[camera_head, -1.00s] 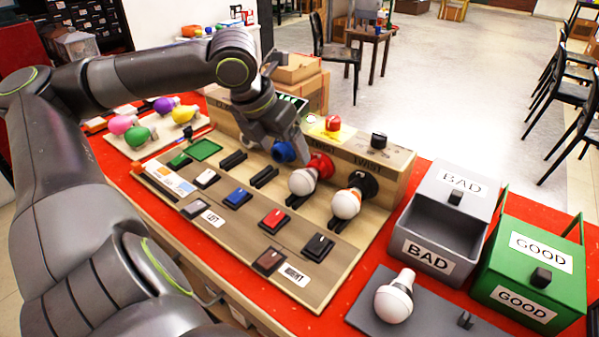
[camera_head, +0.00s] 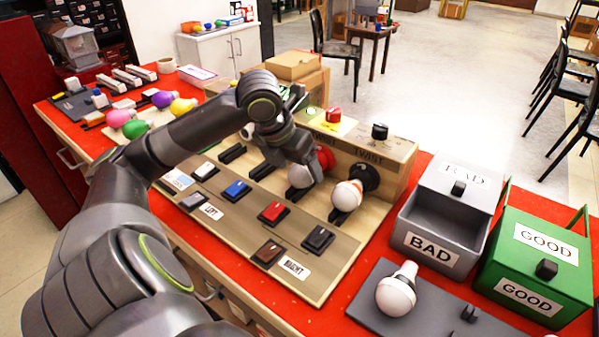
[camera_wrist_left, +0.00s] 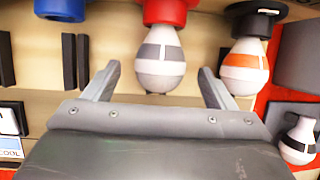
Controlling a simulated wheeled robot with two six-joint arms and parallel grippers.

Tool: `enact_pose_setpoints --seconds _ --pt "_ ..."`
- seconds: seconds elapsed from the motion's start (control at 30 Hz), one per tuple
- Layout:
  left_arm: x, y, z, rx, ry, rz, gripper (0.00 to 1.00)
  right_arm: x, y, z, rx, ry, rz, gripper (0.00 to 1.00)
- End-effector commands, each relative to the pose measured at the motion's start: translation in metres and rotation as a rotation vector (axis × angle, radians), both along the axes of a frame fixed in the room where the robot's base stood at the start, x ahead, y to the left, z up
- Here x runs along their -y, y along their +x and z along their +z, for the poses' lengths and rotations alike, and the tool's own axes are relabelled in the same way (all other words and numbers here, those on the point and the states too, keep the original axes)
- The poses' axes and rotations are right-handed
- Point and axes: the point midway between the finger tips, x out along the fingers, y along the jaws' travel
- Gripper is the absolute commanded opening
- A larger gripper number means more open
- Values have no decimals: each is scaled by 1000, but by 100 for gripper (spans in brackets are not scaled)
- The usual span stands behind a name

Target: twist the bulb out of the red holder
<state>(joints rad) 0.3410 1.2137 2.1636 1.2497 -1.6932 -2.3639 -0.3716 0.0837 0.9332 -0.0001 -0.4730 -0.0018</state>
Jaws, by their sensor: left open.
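The red holder (camera_head: 324,157) is on the wooden test board. A white bulb with a grey band (camera_head: 300,176) sits in it, mostly covered by my gripper in the head view. In the left wrist view the bulb (camera_wrist_left: 161,60) hangs from the red holder (camera_wrist_left: 170,10). My left gripper (camera_wrist_left: 157,82) is open, with one finger on each side of the bulb and a gap on both sides. In the head view the left gripper (camera_head: 304,176) is over the bulb. My right gripper is not in view.
An orange-banded bulb (camera_head: 347,196) sits in the black holder (camera_head: 366,178) close to the right finger. A blue holder (camera_wrist_left: 60,8) is to the left. A loose bulb (camera_head: 396,291) lies on a grey tray (camera_head: 368,268). BAD (camera_head: 398,230) and GOOD (camera_head: 486,270) boxes stand right.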

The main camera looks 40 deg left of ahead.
Motion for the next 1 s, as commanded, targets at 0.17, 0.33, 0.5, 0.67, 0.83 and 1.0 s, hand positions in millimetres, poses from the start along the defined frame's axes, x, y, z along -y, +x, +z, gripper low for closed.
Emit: enact_pose_setpoints --seconds 0.17,0.33,0.5,0.67,0.83,1.0 --pt "1 6 -15 -1 -2 0 78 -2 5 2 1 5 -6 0" --pt "1 7 -19 -2 -1 1 78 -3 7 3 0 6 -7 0" --pt "1 8 -19 -2 0 1 78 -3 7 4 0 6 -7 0" --pt "1 8 -19 -2 -1 1 66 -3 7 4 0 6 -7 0" --pt "1 7 -19 -1 -1 1 44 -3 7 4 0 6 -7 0" --pt "1 7 -18 -1 -1 1 26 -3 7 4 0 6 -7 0"
